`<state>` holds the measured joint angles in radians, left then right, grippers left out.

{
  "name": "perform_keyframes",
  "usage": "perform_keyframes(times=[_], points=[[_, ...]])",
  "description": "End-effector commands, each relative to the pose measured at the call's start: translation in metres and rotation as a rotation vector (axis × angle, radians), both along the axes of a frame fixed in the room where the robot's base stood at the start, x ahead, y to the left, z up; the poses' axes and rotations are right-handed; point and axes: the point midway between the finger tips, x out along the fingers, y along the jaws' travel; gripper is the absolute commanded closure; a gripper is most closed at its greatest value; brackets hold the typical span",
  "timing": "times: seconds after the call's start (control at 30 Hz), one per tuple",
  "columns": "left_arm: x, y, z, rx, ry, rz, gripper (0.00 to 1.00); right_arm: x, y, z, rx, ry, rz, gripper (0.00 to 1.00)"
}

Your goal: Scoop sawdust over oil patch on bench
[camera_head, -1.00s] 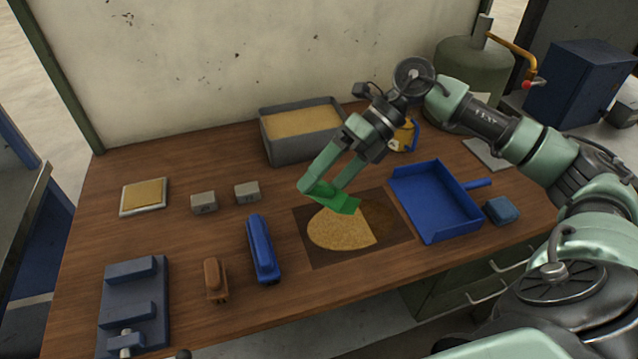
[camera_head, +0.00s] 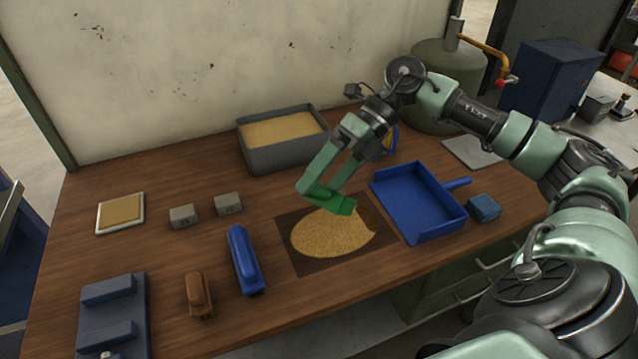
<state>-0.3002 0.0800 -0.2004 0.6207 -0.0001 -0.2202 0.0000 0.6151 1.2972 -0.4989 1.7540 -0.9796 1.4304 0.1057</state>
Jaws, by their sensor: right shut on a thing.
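The dark oil patch (camera_head: 300,264) lies on the wooden bench, with a rounded layer of sawdust (camera_head: 325,238) over much of it. Part of the dark patch shows bare around the sawdust, mainly at its edges and right side. My right gripper (camera_head: 325,186) is shut on a green scoop (camera_head: 330,200), held just above the far part of the sawdust. The fingers hide part of the scoop, and I cannot tell whether anything is in it. A grey bin (camera_head: 268,158) full of sawdust (camera_head: 283,129) stands behind. My left gripper is not in view.
A blue dustpan (camera_head: 415,200) lies right of the patch, beside a blue block (camera_head: 483,207). A blue-handled brush (camera_head: 243,259), a brown brush (camera_head: 199,294), a vise (camera_head: 112,315), two grey blocks (camera_head: 183,216) and a small tray (camera_head: 120,213) stand left.

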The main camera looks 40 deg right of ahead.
Motion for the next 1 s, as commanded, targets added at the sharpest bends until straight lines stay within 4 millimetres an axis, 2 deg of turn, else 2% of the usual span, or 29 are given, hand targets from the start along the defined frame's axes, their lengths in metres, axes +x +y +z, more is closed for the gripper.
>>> perform_keyframes(times=[1.0], points=[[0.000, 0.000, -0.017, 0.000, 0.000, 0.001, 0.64, -0.009, -0.037, -0.001, -0.001, 0.001, -0.002, 0.56]])
